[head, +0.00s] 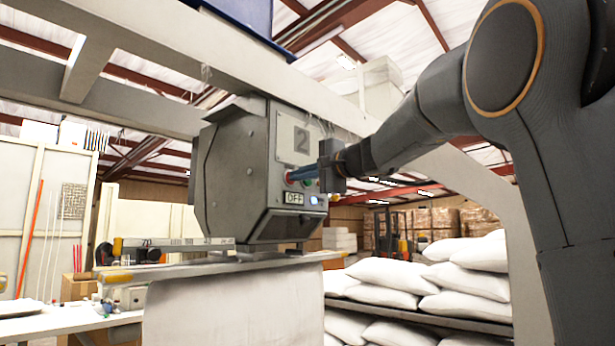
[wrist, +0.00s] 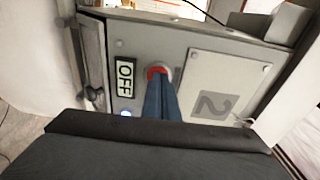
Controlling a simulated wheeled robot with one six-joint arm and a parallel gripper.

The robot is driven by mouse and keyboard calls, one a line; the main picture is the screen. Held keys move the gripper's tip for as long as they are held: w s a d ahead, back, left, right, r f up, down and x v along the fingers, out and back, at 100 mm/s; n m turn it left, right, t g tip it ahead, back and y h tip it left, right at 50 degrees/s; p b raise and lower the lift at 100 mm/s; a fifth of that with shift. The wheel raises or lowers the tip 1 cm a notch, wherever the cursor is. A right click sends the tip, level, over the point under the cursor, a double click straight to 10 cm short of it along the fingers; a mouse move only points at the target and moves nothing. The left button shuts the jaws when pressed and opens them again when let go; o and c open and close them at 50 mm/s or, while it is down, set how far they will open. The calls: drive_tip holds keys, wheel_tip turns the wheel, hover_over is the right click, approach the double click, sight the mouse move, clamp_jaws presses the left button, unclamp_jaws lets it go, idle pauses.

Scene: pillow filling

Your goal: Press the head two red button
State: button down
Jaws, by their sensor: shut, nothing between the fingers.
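The grey machine head (head: 232,170) carries a plate marked 2 (head: 301,141), which also shows in the wrist view (wrist: 208,103). Its red button (head: 288,178) sits below the plate, and in the wrist view the red button (wrist: 155,70) shows just beyond my fingertips. My gripper (head: 293,176) is shut, with its blue fingers together and pointing at the red button. In the wrist view my gripper's fingertips (wrist: 159,79) overlap the lower part of the button. I cannot tell whether they touch it. The fingers hide part of the button's face.
An OFF label (head: 294,198) and a lit blue-white lamp (head: 314,200) sit below the button. A green button (head: 308,182) is close on the right. White sacks (head: 390,275) are stacked at the lower right. A white beam (head: 190,50) runs overhead.

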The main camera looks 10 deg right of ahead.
drive_tip(key=shift+a+f, duration=0.1)
drive_tip(key=b+v, duration=0.5)
drive_tip(key=v, duration=0.9)
drive_tip(key=s+a+f+n+g+h, duration=0.15)
drive_tip(key=f+g, duration=0.25)
drive_tip(key=f, duration=1.6)
drive_tip(key=a+f+n+g+h, duration=0.1)
drive_tip(key=a+f+g+h, duration=0.2)
drive_tip(key=f, duration=1.7)
drive_tip(key=s+f+n+g+h, duration=0.2)
drive_tip(key=s+f+n+g, duration=0.2)
drive_tip(key=s+f, duration=0.7)
drive_tip(key=s+f+n+g+h, duration=0.2)
drive_tip(key=s+f+n+g, duration=0.2)
drive_tip(key=s+f, duration=0.8)
wheel_tip(320, 180, down, 6)
drive_tip(key=shift+s+d+r+n, duration=0.15)
drive_tip(key=shift+s+n, duration=0.1)
drive_tip(key=shift+n, duration=0.6)
